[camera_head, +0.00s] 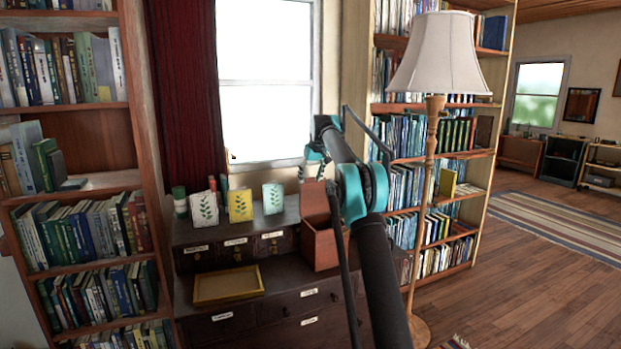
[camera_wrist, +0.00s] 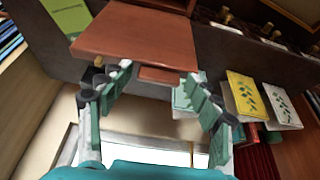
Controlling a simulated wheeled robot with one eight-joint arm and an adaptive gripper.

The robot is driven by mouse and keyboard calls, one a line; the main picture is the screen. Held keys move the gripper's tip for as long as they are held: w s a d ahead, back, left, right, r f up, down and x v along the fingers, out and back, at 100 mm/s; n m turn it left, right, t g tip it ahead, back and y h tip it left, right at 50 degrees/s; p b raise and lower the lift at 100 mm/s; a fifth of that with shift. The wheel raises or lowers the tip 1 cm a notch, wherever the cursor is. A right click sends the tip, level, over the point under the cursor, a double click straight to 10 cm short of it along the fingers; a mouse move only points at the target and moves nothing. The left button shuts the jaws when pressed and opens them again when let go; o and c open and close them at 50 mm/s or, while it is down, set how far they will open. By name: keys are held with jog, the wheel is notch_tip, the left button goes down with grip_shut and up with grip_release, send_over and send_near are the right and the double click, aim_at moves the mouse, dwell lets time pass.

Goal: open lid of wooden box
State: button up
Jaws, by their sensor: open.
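The reddish-brown wooden box (camera_head: 325,249) stands on the dark cabinet in the head view. Its lid (camera_head: 314,199) appears raised, standing up from the box's back edge. My gripper (camera_head: 313,170) is above the box, close over the lid's upper end; contact cannot be told. In the wrist view a broad brown wooden panel of the box (camera_wrist: 138,35) lies beyond the fingertips, with a narrow brown strip below it. My arm hides part of the box's right side.
Cards with leaf patterns, one yellow (camera_head: 240,205), stand left of the box. A yellow-rimmed tray (camera_head: 228,285) lies on the cabinet (camera_head: 290,307) in front. A floor lamp (camera_head: 437,60) and bookshelf stand to the right. Open floor (camera_head: 540,270) lies at far right.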

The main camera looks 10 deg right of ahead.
jog(key=v, duration=1.2)
